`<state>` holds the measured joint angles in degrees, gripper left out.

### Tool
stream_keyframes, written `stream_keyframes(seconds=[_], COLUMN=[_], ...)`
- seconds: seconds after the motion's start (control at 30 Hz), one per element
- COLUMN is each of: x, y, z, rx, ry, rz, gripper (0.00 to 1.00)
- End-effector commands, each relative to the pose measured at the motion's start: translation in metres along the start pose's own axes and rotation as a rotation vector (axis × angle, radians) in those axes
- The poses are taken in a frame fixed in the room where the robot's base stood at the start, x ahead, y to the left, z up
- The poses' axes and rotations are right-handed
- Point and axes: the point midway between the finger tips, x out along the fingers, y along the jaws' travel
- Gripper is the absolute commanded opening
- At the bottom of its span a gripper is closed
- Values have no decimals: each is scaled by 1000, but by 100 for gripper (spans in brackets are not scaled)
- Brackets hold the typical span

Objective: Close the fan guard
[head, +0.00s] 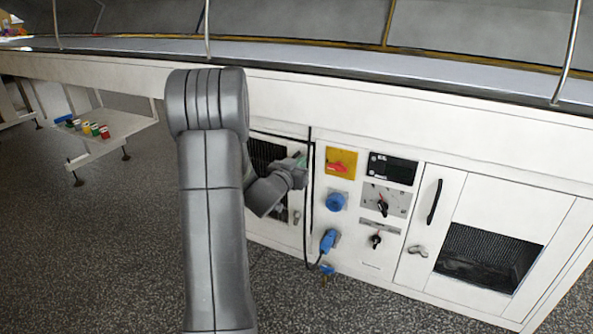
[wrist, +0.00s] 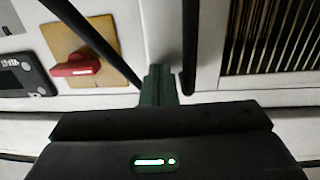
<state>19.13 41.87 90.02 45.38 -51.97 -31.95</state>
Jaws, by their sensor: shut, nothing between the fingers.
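A white panel with a dark slatted grille (head: 262,152), which looks like the fan guard, is in the machine's front, partly hidden behind my arm. The grille also shows at the upper right of the wrist view (wrist: 272,35). I cannot tell whether the panel stands ajar. My gripper (head: 300,163) is at the panel's right side, near the upper part. In the wrist view my gripper (wrist: 158,72) has its green fingers together and empty, close to the white front beside a black upright bar or cable (wrist: 189,45). Contact is not clear.
Right of the grille are a red switch on a yellow plate (head: 340,163), a blue socket (head: 337,201), a blue plug (head: 328,241) and black knobs. A door with a black handle (head: 434,202) and a dark mesh window (head: 488,258) is farther right. Speckled floor lies free in front.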

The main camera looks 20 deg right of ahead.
Motion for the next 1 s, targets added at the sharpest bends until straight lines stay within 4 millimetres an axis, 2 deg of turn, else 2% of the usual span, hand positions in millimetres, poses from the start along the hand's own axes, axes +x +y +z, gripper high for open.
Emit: stream_keyframes(seconds=[0.37,0.7,1.0], x=[3,38,41], y=[0,2,1], z=[0,1,-2], rx=[-1,0,-3], ry=[0,2,5], rz=[-2,-90,-97], gripper=[0,0,0])
